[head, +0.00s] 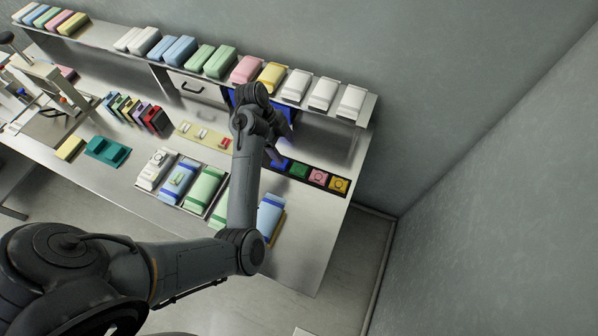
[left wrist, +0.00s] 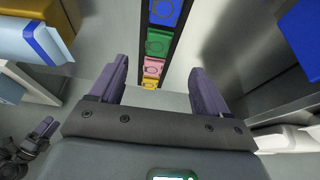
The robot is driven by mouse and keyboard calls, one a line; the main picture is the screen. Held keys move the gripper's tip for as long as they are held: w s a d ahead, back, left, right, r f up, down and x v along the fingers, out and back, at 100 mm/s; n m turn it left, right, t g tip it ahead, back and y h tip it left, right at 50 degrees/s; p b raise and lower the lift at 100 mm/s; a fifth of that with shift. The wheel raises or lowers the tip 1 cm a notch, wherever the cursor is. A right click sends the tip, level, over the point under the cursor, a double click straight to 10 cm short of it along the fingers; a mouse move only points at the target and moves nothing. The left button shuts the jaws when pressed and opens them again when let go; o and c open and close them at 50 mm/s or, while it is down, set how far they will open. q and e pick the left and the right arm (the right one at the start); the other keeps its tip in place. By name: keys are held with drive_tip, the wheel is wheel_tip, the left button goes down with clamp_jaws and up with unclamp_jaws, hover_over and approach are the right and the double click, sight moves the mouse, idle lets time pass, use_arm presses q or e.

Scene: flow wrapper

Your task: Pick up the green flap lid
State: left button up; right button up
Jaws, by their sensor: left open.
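The green flap lid (head: 299,171) is a small square piece in a dark strip tray (head: 327,189), between a blue and a pink one. It also shows in the left wrist view (left wrist: 159,42), beyond my fingertips. My left gripper (head: 273,156) is above the strip's left end, partly hidden by its own arm. In the left wrist view my left gripper (left wrist: 160,72) is open, with nothing between its fingers. A small dark part with purplish fingers at the lower left of that view appears to be my right gripper (left wrist: 38,138); its jaws are unclear.
A raised shelf (head: 367,107) with several coloured packs runs behind the strip. A pale yellow tray (head: 205,136) lies to its left. Several larger packs (head: 205,190) stand in front, and a blue one (head: 270,214) sits near the front edge. The table's right end is bare.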

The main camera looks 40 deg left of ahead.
sight(297, 168)
use_arm(q)
drive_tip(key=shift+b+x, duration=0.5)
drive_tip(key=shift+x, duration=0.35)
drive_tip(key=shift+b+x, duration=0.4)
drive_tip(key=shift+x, duration=3.45)
drive_tip(key=shift+d, duration=0.15)
use_arm(e)
wheel_tip(297, 168, down, 3)
drive_tip(key=shift+d+r, duration=0.1)
drive_tip(key=shift+r, duration=0.05)
use_arm(q)
drive_tip(key=c, duration=1.1)
